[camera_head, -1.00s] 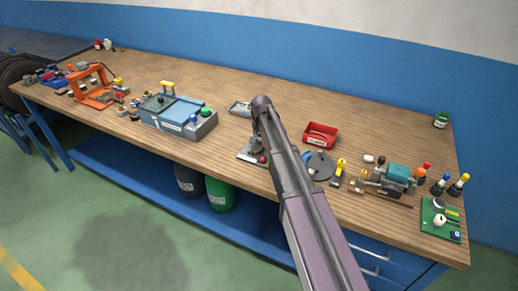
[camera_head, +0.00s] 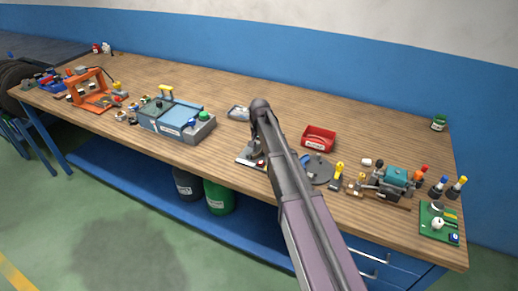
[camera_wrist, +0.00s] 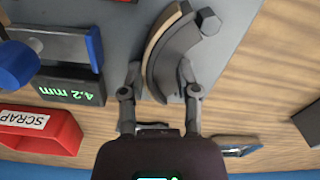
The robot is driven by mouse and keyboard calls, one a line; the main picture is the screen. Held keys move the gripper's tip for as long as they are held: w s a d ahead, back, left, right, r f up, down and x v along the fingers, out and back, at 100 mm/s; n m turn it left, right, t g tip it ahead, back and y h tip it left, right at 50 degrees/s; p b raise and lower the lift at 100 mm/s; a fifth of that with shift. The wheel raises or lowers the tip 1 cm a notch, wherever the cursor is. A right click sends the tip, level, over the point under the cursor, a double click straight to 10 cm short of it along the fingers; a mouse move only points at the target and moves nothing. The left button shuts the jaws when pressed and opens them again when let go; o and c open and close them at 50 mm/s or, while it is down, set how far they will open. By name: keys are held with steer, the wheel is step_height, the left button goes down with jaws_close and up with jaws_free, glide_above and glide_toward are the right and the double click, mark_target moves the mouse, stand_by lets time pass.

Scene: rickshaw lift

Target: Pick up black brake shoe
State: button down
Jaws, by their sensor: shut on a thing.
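The black brake shoe (camera_wrist: 178,55) is a curved dark piece with a tan lining along its left side, in the upper middle of the wrist view. My gripper (camera_wrist: 160,72) has one finger on each side of the shoe and is shut on its lower part. The shoe lies over a grey plate; I cannot tell whether it touches it. In the head view my arm covers most of the gripper and the shoe.
A red SCRAP bin (camera_wrist: 40,130) stands left of my gripper in the wrist view, also in the head view (camera_head: 318,140). A gauge display (camera_wrist: 70,91) reads 4.2 mm, near a blue-ended tool (camera_wrist: 60,42). The workbench (camera_head: 290,105) has clear wood behind the bin.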

mark_target(259, 148)
steer(key=shift+r+p, duration=1.5)
steer(key=shift+r, duration=0.15)
steer(key=s, duration=0.5)
steer(key=s+d+r+p, duration=0.1)
steer(key=s, duration=0.4)
steer(key=s+d, duration=0.1)
steer(key=s, duration=0.5)
steer(key=shift+r, duration=0.2)
